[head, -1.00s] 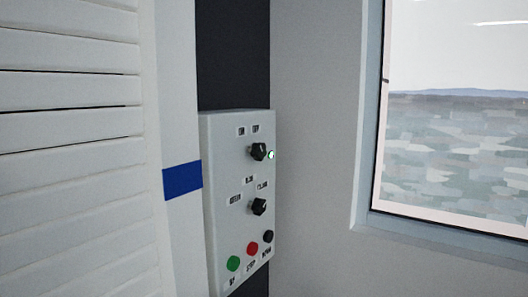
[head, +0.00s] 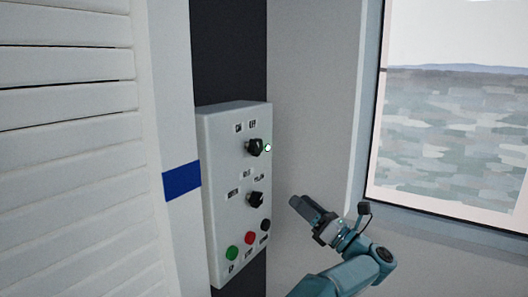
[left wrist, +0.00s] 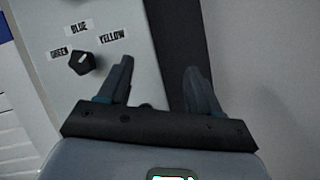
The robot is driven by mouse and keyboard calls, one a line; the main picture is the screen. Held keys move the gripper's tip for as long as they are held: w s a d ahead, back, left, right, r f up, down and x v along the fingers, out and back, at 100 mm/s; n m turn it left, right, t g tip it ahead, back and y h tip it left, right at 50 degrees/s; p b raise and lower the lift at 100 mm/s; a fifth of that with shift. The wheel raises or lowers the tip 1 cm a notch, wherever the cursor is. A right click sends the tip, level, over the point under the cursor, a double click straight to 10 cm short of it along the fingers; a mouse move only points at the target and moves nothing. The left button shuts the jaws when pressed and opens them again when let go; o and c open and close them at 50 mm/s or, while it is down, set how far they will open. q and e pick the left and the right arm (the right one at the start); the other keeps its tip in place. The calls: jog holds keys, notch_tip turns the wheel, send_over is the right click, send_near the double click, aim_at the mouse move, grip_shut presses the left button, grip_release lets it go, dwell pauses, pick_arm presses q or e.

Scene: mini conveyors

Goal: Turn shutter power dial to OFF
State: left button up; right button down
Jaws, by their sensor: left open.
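The grey control box (head: 222,190) hangs on the wall beside the shutter. Its upper black dial (head: 255,147) sits under two small labels that look like ON and OFF; I cannot tell which one its pointer faces. A lower black dial (head: 256,199) shows in the left wrist view (left wrist: 82,63) with labels GREEN, BLUE and YELLOW. My left gripper (head: 298,204) is right of the box, level with the lower dial, and touches nothing. Its two fingers (left wrist: 158,82) are apart and empty. My right gripper is not in view.
Green (head: 232,253), red (head: 250,238) and black (head: 265,225) buttons line the box's bottom. The white slatted shutter (head: 70,150) with a blue-striped frame (head: 182,181) stands at left. A window (head: 455,130) is at right. Open space lies before the box.

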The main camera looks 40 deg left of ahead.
pick_arm(q)
jog(key=s+d+r+n+g+h+p, duration=0.1)
jog(key=s+d+r+n+h+p, duration=0.2)
jog(key=s+d+r+n, duration=0.45)
jog(key=s+d+r+n+g+h+p, duration=0.25)
jog(key=d+r, duration=0.25)
jog(key=r, duration=0.5)
jog(key=m+b, duration=0.1)
jog(key=b, duration=0.1)
send_near(259, 146)
jog(key=shift+t+y, duration=0.25)
jog(key=shift+t, duration=0.2)
jog(key=a, duration=0.2)
jog(key=s+a, duration=0.1)
jog(key=a, duration=0.2)
jog(key=a+p, duration=0.1)
jog(key=a, duration=0.1)
jog(key=shift+s+a, duration=0.35)
jog(key=shift+a+f, duration=0.15)
jog(key=shift+a, duration=0.35)
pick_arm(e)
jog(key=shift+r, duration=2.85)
pick_arm(q)
jog(key=c, duration=1.1)
